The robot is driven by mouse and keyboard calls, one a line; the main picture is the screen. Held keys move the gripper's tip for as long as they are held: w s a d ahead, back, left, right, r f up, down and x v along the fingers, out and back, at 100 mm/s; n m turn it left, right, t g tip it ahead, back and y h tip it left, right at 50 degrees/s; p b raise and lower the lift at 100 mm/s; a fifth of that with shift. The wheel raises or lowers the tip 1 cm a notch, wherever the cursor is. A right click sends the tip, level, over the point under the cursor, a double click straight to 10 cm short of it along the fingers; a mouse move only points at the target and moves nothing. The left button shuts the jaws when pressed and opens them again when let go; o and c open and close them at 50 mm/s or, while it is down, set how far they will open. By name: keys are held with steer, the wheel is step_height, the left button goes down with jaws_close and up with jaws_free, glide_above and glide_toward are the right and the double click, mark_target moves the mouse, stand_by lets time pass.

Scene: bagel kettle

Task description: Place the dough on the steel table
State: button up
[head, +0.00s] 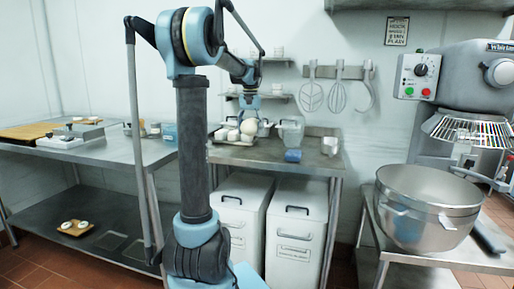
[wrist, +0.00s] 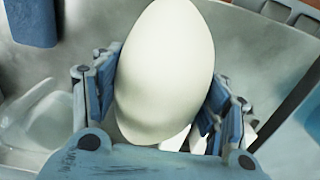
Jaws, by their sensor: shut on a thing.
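The dough is a smooth, pale egg-shaped piece (wrist: 165,75) that fills the middle of the wrist view. My gripper (wrist: 160,95) is shut on it, with a blue finger pad on each side. In the head view the dough (head: 249,126) shows as a small pale ball below my wrist, above the steel table (head: 262,155) at the back. My gripper (head: 250,112) is small there and partly hidden by the arm. Steel surface shows beyond the dough in the wrist view; whether the dough touches anything below cannot be told.
A tray with pale pieces (head: 228,136), a clear container (head: 291,132), a blue item (head: 292,155) and a metal cup (head: 330,146) stand on the back table. A long steel table (head: 110,152) is at left. A mixer (head: 465,90) and large bowl (head: 425,205) are at right.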

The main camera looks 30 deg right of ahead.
mark_target(250, 119)
step_height(250, 119, down, 4)
steer(key=shift+f, duration=2.2)
steer(key=o, duration=1.8)
steer(key=shift+f, duration=0.1)
steer(key=shift+s, duration=0.1)
step_height(250, 119, up, 12)
steer(key=shift+r, duration=0.1)
